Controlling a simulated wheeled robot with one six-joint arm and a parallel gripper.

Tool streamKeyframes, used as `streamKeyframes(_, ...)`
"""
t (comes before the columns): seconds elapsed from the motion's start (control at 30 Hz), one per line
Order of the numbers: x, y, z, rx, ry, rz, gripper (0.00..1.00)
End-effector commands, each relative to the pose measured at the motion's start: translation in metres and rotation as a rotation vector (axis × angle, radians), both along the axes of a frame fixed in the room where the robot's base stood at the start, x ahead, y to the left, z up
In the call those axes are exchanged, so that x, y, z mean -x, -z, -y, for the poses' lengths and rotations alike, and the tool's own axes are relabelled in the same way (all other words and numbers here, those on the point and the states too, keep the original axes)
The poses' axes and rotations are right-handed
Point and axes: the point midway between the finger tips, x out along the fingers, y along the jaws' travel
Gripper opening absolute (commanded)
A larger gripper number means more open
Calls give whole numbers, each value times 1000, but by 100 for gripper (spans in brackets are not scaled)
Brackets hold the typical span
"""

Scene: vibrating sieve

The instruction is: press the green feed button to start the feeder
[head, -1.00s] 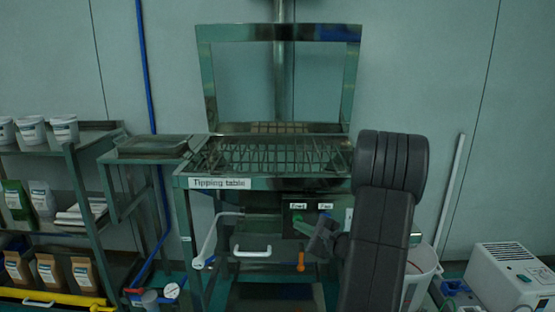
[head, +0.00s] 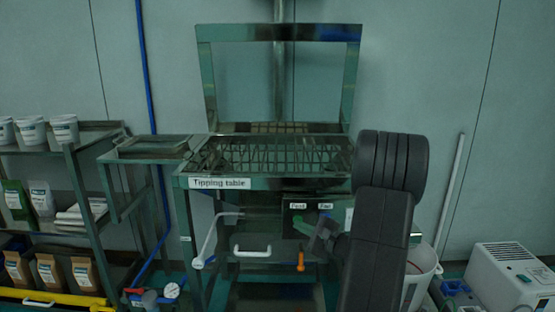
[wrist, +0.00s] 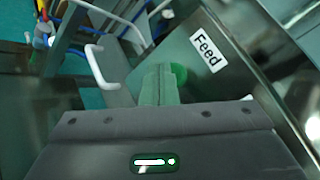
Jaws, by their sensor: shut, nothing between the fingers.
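The green feed button shows in the wrist view (wrist: 179,73), on a dark panel beside a white "Feed" label (wrist: 208,50). My gripper (wrist: 160,74) is shut and empty. Its fingertips overlap the left part of the button in that view, and I cannot tell whether they touch it. In the head view my gripper (head: 318,228) is in front of the control panel, below the "Feed" label (head: 298,206) and the "Fan" label (head: 326,206). The feed button is hard to make out there.
The panel hangs under the tipping table (head: 270,183). A white handle (head: 252,252) and an orange handle (head: 301,262) are close to my gripper. A white bin (head: 421,275) stands at the right, a shelf rack (head: 75,185) at the left.

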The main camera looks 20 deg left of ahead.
Motion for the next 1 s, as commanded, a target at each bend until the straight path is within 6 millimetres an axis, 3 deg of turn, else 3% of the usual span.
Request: streamKeyframes(1.0, -9, 0, -2, 0, 0, 0, 0)
